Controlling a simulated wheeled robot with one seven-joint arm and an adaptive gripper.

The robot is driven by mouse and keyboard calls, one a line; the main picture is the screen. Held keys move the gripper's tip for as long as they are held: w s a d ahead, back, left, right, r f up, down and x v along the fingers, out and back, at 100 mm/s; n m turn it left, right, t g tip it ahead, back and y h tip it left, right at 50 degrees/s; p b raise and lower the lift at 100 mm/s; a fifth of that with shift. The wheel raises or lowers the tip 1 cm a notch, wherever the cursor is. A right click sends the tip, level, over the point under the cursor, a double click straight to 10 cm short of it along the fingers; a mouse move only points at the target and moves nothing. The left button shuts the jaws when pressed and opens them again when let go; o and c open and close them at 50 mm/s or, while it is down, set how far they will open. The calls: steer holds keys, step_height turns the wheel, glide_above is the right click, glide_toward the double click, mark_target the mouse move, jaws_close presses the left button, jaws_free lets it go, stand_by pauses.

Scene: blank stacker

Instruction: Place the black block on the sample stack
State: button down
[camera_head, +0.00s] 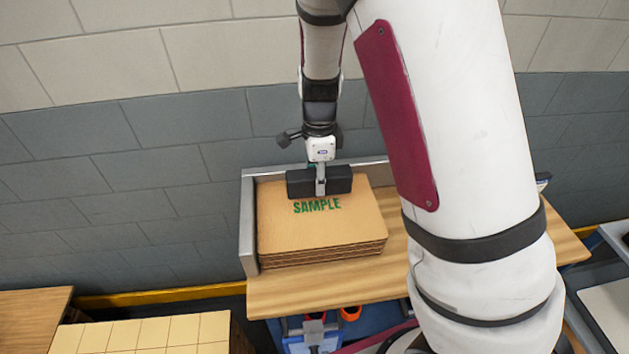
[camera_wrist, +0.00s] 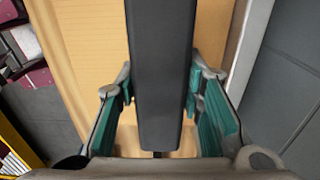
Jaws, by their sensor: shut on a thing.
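The black block (camera_head: 300,183) is a dark bar lying lengthwise left to right at the top of the sample stack (camera_head: 335,225), a pile of tan sheets with green "SAMPLE" lettering. My gripper (camera_head: 320,182) is shut on the middle of the block from above. In the wrist view, the block (camera_wrist: 161,70) runs between the green-padded fingers (camera_wrist: 162,110). The block appears at or just above the stack's top sheet; I cannot tell whether it touches. It hides part of the stack's surface behind it.
A grey metal guide (camera_head: 247,225) borders the stack at the left and back. The wooden table (camera_head: 320,292) has bare room in front. A pile of pale blocks (camera_head: 150,335) stands at the lower left. A brick wall (camera_head: 120,130) is behind.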

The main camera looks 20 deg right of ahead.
steer(key=shift+w+f, duration=0.15)
steer(key=shift+w, duration=1.1)
steer(key=shift+f+p, duration=0.35)
steer(key=shift+f, duration=1.35)
steer(key=shift+f, duration=0.1)
steer(key=c, duration=1.1)
jaws_free()
steer(key=shift+f, duration=0.1)
